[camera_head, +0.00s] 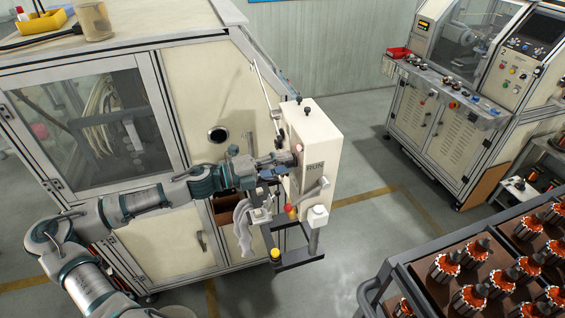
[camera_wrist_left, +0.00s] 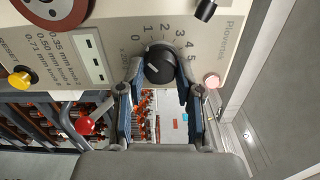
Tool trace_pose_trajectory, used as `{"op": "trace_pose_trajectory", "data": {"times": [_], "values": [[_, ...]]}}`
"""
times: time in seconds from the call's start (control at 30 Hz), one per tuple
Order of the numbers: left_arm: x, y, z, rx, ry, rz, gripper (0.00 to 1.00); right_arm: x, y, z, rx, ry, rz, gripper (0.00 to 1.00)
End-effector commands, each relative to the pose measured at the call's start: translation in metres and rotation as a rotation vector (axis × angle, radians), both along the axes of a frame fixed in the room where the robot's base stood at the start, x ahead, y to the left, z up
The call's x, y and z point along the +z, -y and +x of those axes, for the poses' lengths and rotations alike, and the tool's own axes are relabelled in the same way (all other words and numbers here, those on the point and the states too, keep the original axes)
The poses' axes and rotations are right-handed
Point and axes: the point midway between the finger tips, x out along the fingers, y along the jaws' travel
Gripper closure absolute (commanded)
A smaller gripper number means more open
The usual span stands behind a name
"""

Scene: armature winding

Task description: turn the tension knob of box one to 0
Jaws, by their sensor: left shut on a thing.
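The white tension box (camera_head: 327,138) stands upright beside the cream machine cabinet. My left gripper (camera_head: 291,157) reaches in from the left to the side of this box. In the left wrist view, the black tension knob (camera_wrist_left: 160,62) sits on the cream panel, with printed numbers 0 to 5 around it. My left gripper (camera_wrist_left: 160,74) is shut on the knob, one finger on each side. A pale mark shows on the knob, but I cannot read its exact setting. The knob is hidden in the head view. My right gripper is in neither view.
In the left wrist view, a pink button (camera_wrist_left: 211,81), a yellow knob (camera_wrist_left: 20,79) and a red knob (camera_wrist_left: 85,125) lie near the fingers. A trolley (camera_head: 398,284) with several armatures stands at lower right. Grey floor (camera_head: 372,235) is clear between.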

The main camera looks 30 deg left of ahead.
Motion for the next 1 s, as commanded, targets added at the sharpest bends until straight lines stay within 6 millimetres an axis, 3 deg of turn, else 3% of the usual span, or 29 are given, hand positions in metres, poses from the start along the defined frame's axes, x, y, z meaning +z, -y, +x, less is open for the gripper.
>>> {"op": "trace_pose_trajectory", "data": {"times": [0.73,0.77,0.83,1.0], "values": [[-0.0062,0.0001,0.0,0.001,-0.064,-0.061,0.99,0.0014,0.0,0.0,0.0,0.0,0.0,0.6],[-0.0063,0.0001,0.0,0.001,-0.064,-0.061,0.57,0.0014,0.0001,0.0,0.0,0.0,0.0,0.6],[-0.0059,0.0001,0.0,0.001,-0.064,-0.061,0.4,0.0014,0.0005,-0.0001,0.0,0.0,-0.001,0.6],[-0.0035,0.0,0.0001,0.0,-0.058,-0.061,0.39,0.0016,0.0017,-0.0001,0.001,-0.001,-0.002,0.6]]}}
